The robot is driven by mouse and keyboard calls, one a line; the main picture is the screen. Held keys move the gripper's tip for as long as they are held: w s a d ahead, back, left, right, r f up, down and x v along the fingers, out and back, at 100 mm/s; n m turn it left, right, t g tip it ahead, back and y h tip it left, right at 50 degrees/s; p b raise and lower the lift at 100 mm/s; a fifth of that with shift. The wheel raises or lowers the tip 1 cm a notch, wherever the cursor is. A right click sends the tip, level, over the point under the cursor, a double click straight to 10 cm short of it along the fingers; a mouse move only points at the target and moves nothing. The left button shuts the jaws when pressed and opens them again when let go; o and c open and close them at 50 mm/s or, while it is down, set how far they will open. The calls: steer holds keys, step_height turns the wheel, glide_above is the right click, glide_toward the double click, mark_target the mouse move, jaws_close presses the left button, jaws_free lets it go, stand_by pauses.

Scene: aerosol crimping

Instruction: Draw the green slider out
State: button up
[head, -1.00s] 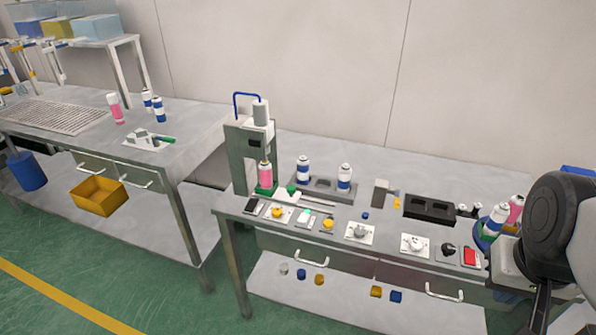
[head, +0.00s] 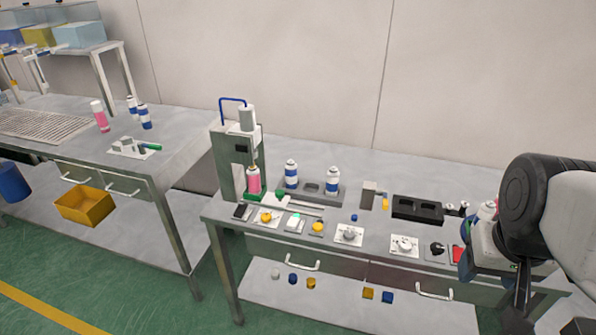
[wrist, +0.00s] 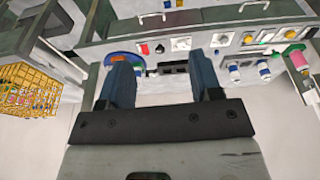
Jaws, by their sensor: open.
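The crimping press (head: 228,160) stands at the left end of the near bench, with a pink can (head: 253,181) in it. Green parts show at its foot, including a small green block (head: 279,194) beside the can, which looks like the slider; its exact shape is too small to tell. Green also shows by the press in the wrist view (wrist: 290,47). My gripper (wrist: 165,75) is open and empty, its two blue-grey fingers spread apart. It is at the right end of the bench, far from the press. In the head view my arm hides part of that end.
Switches and buttons (head: 348,236) line the bench's front. A black block with recesses (head: 417,208) sits further right. A yellow wire basket (wrist: 30,88) shows in the wrist view.

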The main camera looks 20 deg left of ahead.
steer(key=w+a+r+n, duration=0.1)
steer(key=w+a+n, duration=0.55)
steer(key=w, duration=0.85)
steer(key=n+g, duration=0.3)
steer(key=n, duration=0.8)
glide_above(280, 192)
steer(key=f, duration=2)
steer(key=shift+d+f, duration=0.15)
steer(key=shift+d, duration=0.1)
steer(key=shift+a+f, duration=0.25)
steer(key=shift+a, duration=0.05)
steer(key=shift+f, duration=0.1)
steer(key=shift+f, duration=3.8)
jaws_close()
